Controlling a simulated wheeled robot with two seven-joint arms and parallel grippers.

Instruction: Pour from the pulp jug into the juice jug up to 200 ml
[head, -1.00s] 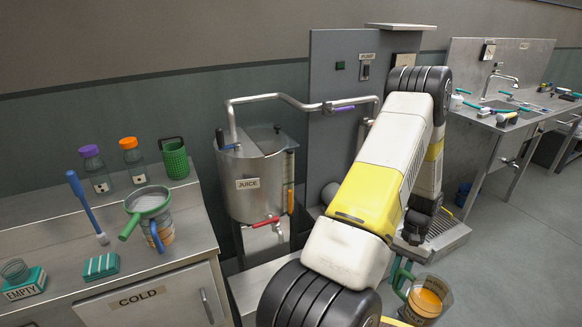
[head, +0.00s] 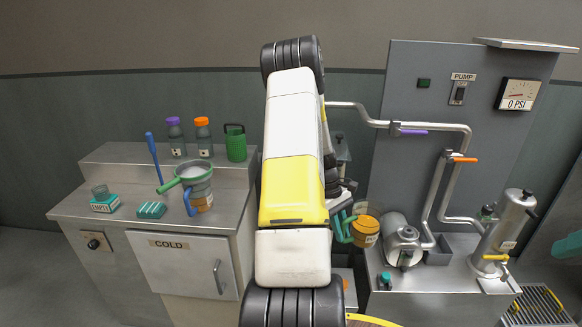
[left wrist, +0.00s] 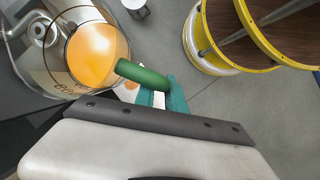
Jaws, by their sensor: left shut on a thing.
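My left gripper (head: 342,228) is shut on the green handle (left wrist: 142,74) of a clear jug. The jug (head: 365,229) holds orange liquid, which also shows in the left wrist view (left wrist: 92,52). It appears held up in front of the pump panel, close to upright. A second jug (head: 203,199), with a blue handle, stands on the left counter with a green-handled strainer (head: 194,171) on top. Its label is too small to read, and the strainer hides its inside.
Pipes and a steel motor (head: 403,240) stand right of the held jug. My left arm covers the middle.

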